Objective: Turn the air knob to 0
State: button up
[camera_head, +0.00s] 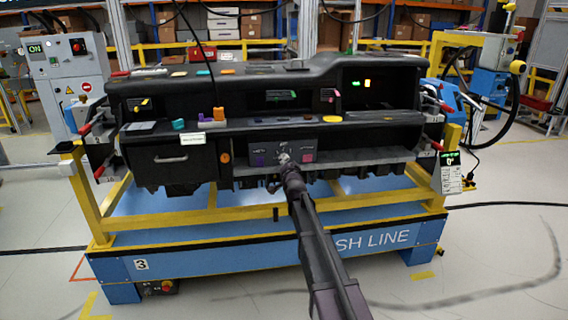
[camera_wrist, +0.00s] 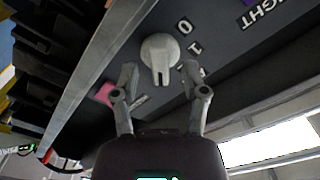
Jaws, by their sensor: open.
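The air knob (camera_wrist: 160,52) is a round pale grey dial with a raised grip ridge on the dark control panel. In the wrist view its narrow end points down, towards my gripper. The printed 0 (camera_wrist: 184,26) is at its upper right, the 1 (camera_wrist: 195,47) below that, and another mark is partly hidden by the right finger. My gripper (camera_wrist: 160,74) is open, its fingertips on either side of the knob's lower end with gaps visible. In the head view the knob (camera_head: 284,158) is small, and my gripper (camera_head: 286,171) is just in front of it.
A pink block (camera_wrist: 105,93) is beside the left finger, and it also shows right of the knob in the head view (camera_head: 308,156). A purple block (camera_head: 258,160) is at the panel's left. A grey ledge (camera_head: 350,161) runs along the panel's right side.

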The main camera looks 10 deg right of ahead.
jog(key=shift+w, duration=0.3)
grip_shut()
jog(key=shift+a, duration=0.1)
